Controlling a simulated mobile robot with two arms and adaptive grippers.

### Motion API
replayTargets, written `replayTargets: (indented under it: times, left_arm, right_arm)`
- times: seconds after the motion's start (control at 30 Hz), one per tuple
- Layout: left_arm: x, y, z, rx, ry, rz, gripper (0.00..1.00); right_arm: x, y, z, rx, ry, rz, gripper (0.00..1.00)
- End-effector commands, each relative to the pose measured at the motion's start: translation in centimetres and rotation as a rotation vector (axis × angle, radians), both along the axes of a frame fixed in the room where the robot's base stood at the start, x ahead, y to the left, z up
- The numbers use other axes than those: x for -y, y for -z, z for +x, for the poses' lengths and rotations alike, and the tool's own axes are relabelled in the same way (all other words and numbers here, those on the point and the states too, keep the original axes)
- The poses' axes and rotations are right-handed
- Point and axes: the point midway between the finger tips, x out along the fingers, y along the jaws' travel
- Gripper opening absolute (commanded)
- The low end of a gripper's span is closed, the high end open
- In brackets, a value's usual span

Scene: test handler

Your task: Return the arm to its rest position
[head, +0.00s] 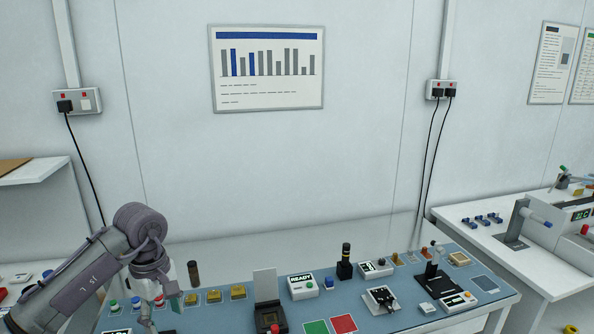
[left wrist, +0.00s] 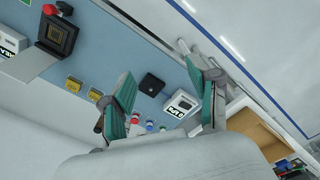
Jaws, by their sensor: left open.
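My left arm (head: 75,275) comes in from the lower left in the head view and reaches over the left end of the blue-topped bench (head: 225,315). My left gripper (head: 160,304) points down there, partly hidden by its own wrist. In the left wrist view my left gripper (left wrist: 168,78) has its two teal-padded fingers spread wide apart, with nothing held between them. A small black block (left wrist: 151,85) and a display box (left wrist: 181,105) show beyond the fingers on the bench. My right gripper is in neither view.
Yellow blocks (head: 213,296), a dark cylinder (head: 193,273), a socket unit (head: 270,318), a READY box (head: 302,286) and a lever press (head: 433,277) stand on the bench. A white side table (head: 500,235) is at right.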

Motion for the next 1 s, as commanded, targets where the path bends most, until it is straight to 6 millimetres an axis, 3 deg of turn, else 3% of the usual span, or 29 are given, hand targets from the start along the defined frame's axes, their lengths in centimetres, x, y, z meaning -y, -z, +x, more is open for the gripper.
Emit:
replayTargets:
  times: [0.17,0.4,0.67,0.77,0.83,0.9,1.0]
  left_arm:
    - [1.8,2.1,-0.1,-0.027,-0.032,-0.092,0.61]
    - [5.2,5.3,-0.2,-0.079,-0.107,-0.264,0.61]
    - [12.4,11.3,-0.7,-0.250,-0.375,-0.658,0.61]
    - [16.1,14.9,-0.5,-0.408,-0.649,-0.919,0.61]
    - [17.9,18.2,0.3,-0.568,-0.952,-1.129,0.61]
    - [17.9,22.7,1.5,-0.752,-1.339,-1.319,0.61]
    - [15.9,28.2,2.3,-0.928,-1.770,-1.462,0.61]
  right_arm:
    - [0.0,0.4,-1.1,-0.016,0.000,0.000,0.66]
    - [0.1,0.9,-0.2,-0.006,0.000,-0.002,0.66]
    - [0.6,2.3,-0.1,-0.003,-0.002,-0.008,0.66]
    - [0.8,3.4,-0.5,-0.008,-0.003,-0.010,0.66]
    - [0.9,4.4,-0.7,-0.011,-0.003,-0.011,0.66]
    - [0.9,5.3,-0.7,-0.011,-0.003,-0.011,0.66]
    - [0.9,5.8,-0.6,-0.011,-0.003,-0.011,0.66]
